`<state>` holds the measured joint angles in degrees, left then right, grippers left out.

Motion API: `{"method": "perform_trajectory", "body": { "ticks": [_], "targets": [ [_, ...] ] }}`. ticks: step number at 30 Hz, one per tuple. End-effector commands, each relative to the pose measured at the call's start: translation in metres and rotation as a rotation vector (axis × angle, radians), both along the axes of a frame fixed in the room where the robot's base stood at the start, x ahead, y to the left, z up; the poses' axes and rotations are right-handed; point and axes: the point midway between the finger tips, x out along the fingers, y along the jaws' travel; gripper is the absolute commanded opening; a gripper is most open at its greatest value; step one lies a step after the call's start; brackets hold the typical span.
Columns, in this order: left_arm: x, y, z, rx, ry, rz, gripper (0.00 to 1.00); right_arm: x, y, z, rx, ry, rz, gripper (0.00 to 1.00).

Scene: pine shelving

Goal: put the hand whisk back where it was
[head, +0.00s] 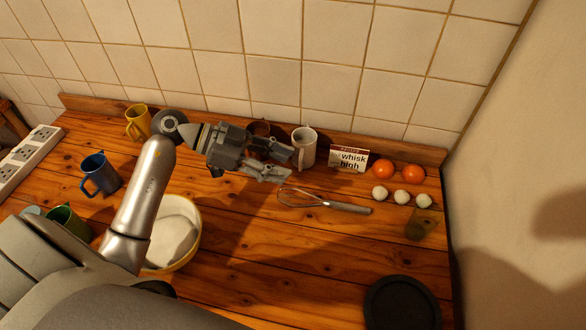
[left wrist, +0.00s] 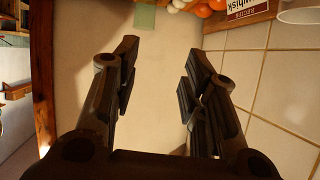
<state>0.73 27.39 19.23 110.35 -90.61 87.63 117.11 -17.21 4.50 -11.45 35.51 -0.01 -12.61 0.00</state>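The hand whisk (head: 325,203) lies flat on the wooden counter, with its wire loops to the left and its grey handle to the right. My left gripper (head: 288,164) is above the counter, behind and left of the whisk and apart from it. Its two fingers are spread with nothing between them, as the left wrist view (left wrist: 157,75) also shows. The whisk cannot be made out in the left wrist view. My right gripper is in neither view.
A sign reading "whisk high" (head: 348,158) stands near the tiled wall, between a white mug (head: 304,147) and two orange fruits (head: 383,168). Small white round items (head: 401,197) and a greenish block (head: 422,224) are at right. A bowl (head: 196,245), blue mug (head: 100,174) and yellow mug (head: 138,122) are left.

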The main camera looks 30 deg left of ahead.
Motion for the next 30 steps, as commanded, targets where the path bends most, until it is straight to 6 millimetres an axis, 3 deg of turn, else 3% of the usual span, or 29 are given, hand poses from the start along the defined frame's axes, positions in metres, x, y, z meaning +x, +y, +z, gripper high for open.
{"method": "perform_trajectory", "body": {
  "ticks": [6, 12, 30],
  "targets": [
    [-0.017, 0.038, 0.017, 0.005, 0.000, 0.000, 0.40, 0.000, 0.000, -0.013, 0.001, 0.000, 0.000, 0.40],
    [-0.027, 0.059, 0.028, 0.002, 0.001, 0.000, 0.40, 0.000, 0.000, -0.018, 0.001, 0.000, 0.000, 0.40],
    [-0.029, 0.063, 0.032, 0.000, 0.000, -0.001, 0.40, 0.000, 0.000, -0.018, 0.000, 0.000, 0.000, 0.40]
  ]
}}
